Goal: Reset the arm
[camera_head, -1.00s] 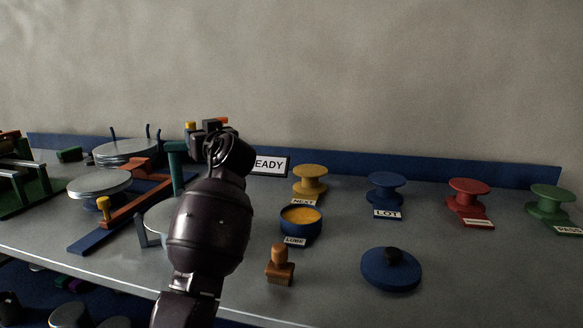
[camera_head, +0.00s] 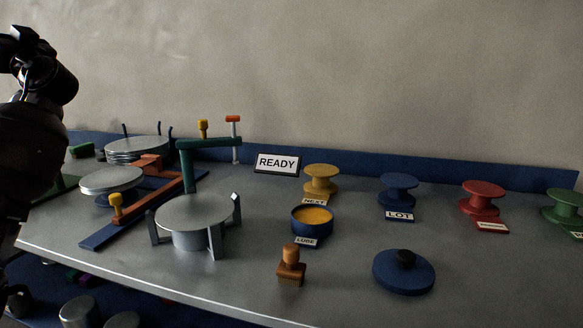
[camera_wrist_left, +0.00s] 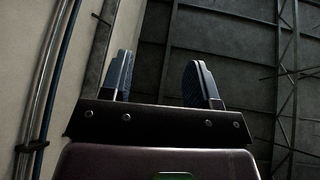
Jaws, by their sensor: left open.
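My left arm (camera_head: 35,110) is raised at the left edge of the head view, above and left of the bench. Its fingertips are cut off or too dark to make out there. In the left wrist view my left gripper (camera_wrist_left: 160,78) is open, its two fingers apart with nothing between them. Behind the fingers are a bare wall and dark metal framing, with no bench object near. My right gripper is not in view.
The grey bench (camera_head: 240,275) holds a silver round plate with upright prongs (camera_head: 195,215), a green post arm (camera_head: 208,145), a READY sign (camera_head: 277,163), a LUBE bowl (camera_head: 312,220), a wooden brush (camera_head: 291,265), a blue lid (camera_head: 403,272) and several coloured spools (camera_head: 398,188).

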